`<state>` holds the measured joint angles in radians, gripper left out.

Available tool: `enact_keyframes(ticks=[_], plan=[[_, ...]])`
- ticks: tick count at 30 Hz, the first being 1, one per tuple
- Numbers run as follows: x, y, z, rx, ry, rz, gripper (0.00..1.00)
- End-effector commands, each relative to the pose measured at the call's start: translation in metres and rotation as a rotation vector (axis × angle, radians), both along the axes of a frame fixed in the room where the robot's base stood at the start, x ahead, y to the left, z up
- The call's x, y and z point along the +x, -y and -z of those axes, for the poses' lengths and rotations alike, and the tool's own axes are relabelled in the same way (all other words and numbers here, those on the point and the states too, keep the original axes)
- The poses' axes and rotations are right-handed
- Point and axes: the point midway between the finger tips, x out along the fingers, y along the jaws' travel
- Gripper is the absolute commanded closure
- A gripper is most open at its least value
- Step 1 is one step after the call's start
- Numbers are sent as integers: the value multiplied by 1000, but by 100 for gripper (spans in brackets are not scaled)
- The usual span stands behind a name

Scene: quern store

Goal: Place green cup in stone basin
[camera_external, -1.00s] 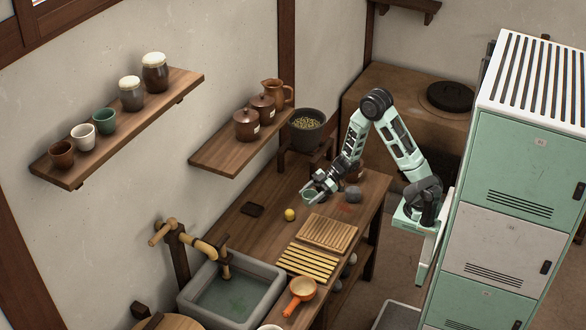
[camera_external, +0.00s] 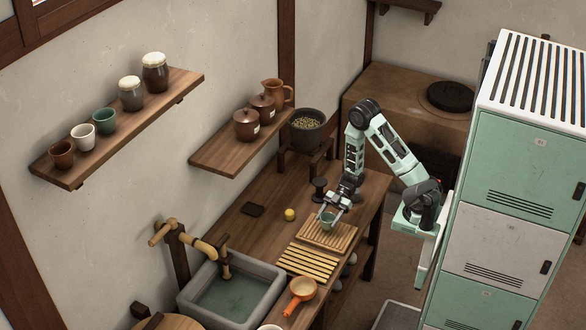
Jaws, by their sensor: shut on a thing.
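A small green cup (camera_external: 327,221) is held upright by my gripper (camera_external: 332,212) over the far part of a slatted wooden board on the counter. My gripper is shut on the cup. Whether the cup touches the board cannot be told. The grey stone basin (camera_external: 273,304) stands at the near left end of the counter, with greenish water inside and a wooden spout above its back. Another green cup (camera_external: 105,121) stands on the upper wall shelf between a white cup and a jar.
Between gripper and basin lie the slatted board (camera_external: 342,240) and a yellow slatted rack (camera_external: 305,262). The wooden spout (camera_external: 205,248) reaches over the basin.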

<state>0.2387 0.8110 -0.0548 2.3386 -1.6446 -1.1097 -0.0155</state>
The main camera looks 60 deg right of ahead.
Motion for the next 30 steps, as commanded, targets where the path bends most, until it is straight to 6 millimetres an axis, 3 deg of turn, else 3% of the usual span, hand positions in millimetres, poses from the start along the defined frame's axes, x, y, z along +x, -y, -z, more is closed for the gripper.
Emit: enact_keyframes(ticks=[4,16,17,19,30], plan=[[0,0,18,1,-1,0,65],[0,0,23,0,-1,0,65],[0,0,24,0,-1,0,37],[0,0,23,0,0,0,18],[0,1,18,-1,1,0,18]])
